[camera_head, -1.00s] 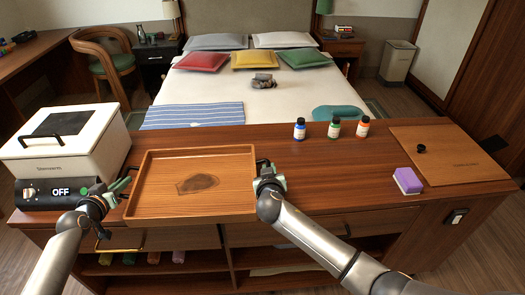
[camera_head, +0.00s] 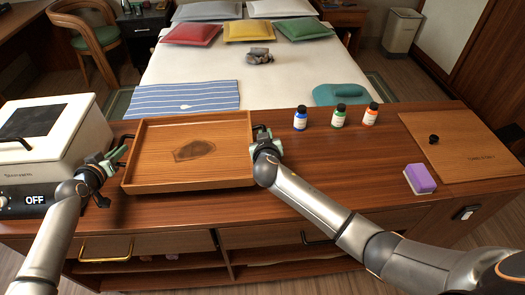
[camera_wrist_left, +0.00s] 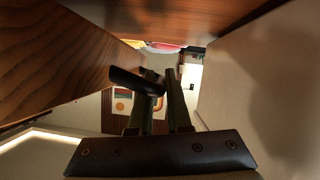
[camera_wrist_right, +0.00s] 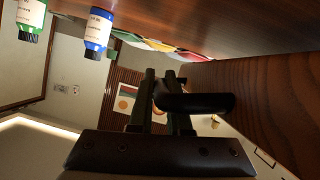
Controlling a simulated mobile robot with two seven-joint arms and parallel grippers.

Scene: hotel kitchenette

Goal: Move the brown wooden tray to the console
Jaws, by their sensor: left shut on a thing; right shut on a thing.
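The brown wooden tray (camera_head: 160,178) is a shallow rectangular tray with a dark patch on its floor. It is at the console (camera_head: 330,210) top, left of the middle; I cannot tell whether it rests on it or is just above. My left gripper (camera_head: 118,160) is shut on the tray's left handle, a dark bar (camera_wrist_left: 138,82) in the left wrist view. My right gripper (camera_head: 264,142) is shut on the right handle (camera_wrist_right: 195,101). The tray looks level and empty.
A white appliance (camera_head: 60,140) with an "OFF" display stands close left of the tray. Blue (camera_head: 300,118), green (camera_head: 339,115) and orange (camera_head: 371,114) bottles stand right of it. A purple-and-white block (camera_head: 420,179) and a wooden board (camera_head: 465,145) lie farther right. The bed is behind.

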